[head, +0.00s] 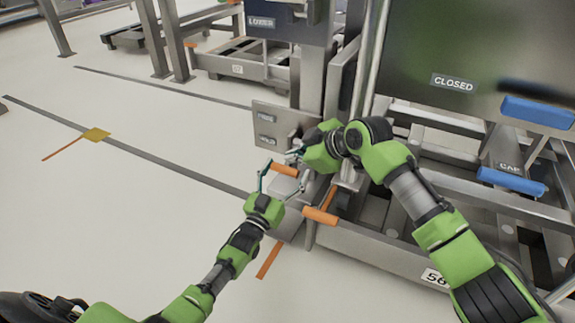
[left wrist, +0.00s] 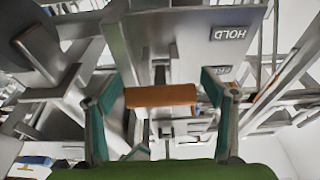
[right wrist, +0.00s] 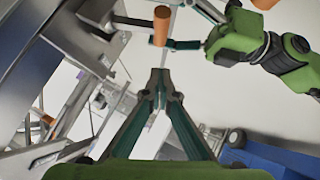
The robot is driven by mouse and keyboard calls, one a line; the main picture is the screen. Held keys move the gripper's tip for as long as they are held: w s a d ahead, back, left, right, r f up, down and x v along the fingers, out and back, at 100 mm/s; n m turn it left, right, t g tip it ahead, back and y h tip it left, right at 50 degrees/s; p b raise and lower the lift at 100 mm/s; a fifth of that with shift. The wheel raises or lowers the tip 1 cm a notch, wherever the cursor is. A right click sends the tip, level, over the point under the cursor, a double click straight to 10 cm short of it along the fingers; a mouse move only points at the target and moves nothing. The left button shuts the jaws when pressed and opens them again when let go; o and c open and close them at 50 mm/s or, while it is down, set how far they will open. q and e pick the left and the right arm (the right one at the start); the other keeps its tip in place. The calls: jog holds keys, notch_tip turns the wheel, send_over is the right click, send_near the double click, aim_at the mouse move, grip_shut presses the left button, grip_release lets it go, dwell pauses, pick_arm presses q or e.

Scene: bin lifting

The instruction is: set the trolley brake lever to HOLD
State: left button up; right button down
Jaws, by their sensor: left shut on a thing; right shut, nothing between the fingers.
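The brake lever's orange grip (head: 284,169) is low on the trolley's side. My left gripper (head: 280,176) is shut on it, with a finger at each end of the orange grip (left wrist: 162,96) in the left wrist view. A grey plate (head: 287,121) above the lever bears two small labels. One label, upside down in the left wrist view, reads HOLD (left wrist: 229,33); the other is unclear. My right gripper (head: 297,154) is near the plate's lower edge, above the lever. Its fingertips meet with nothing between them in the right wrist view (right wrist: 158,76).
A second orange handle (head: 320,216) sticks out just right of the lever. The trolley's metal frame (head: 380,250) and a panel marked CLOSED (head: 425,50) fill the right.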

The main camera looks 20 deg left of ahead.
aim_at(286, 170)
pick_arm(q)
jog(key=shift+r, duration=0.1)
pick_arm(e)
jog(key=shift+w+a+f, duration=0.5)
jog(key=shift+f, duration=0.6)
jog(key=shift+w+a+f, duration=0.55)
jog(key=shift+f, duration=0.5)
jog(key=shift+w+a+f, duration=0.5)
jog(key=shift+f, duration=0.6)
jog(key=shift+f, duration=0.1)
pick_arm(q)
jog(key=shift+r, duration=0.1)
pick_arm(e)
jog(key=shift+w+d+f+n+t, duration=0.15)
jog(key=shift+f+n+t, duration=0.15)
jog(key=shift+f+t, duration=0.25)
pick_arm(q)
jog(key=shift+d+r, duration=0.1)
jog(key=shift+r, duration=0.05)
pick_arm(e)
jog(key=shift+w+d+f, duration=0.1)
jog(key=shift+f, duration=0.2)
pick_arm(q)
jog(key=o, duration=1.6)
pick_arm(e)
jog(key=shift+f, duration=0.1)
pick_arm(q)
jog(key=shift+f, duration=0.2)
